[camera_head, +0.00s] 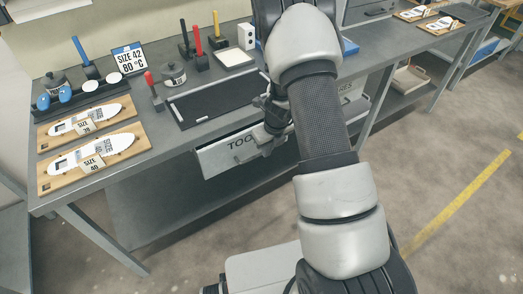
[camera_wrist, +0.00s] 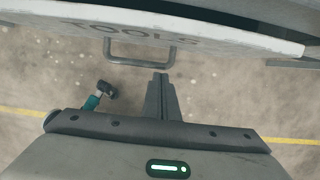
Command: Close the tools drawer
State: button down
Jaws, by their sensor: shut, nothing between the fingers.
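The tools drawer (camera_head: 222,156) sits under the workbench, with a pale front lettered "TOO" and the rest hidden behind my gripper and arm. In the wrist view its front (camera_wrist: 215,37) crosses the top, with "TOOLS" and a grey bar handle (camera_wrist: 140,62). A dark gap shows behind the front's top edge, so the drawer looks partly open; how far is hard to tell. My gripper (camera_head: 266,146) is at the drawer front. Its fingers (camera_wrist: 161,77) are together and empty, with the tips close to the handle's right end; I cannot tell whether they touch.
The workbench (camera_head: 185,138) carries a dark tray (camera_head: 215,100), insole boards (camera_head: 95,160) and several tools. A second drawer (camera_head: 352,105) is right of my arm. A teal and black object (camera_wrist: 98,98) shows below the drawer in the wrist view. Floor at right is clear.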

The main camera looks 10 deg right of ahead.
jog(key=a+p+v, duration=0.1)
jog(key=p+v, duration=0.1)
jog(key=v, duration=0.7)
jog(key=w+d+t+b, duration=0.1)
jog(key=d+t+b, duration=0.1)
jog(key=d+b, duration=0.7)
jog(key=w+f+b, duration=0.1)
jog(key=w+f, duration=0.6)
jog(key=f, duration=0.2)
jog(key=shift+w+a+f+y, duration=0.15)
jog(key=shift+w+a+y, duration=0.05)
jog(key=shift+w+y, duration=0.1)
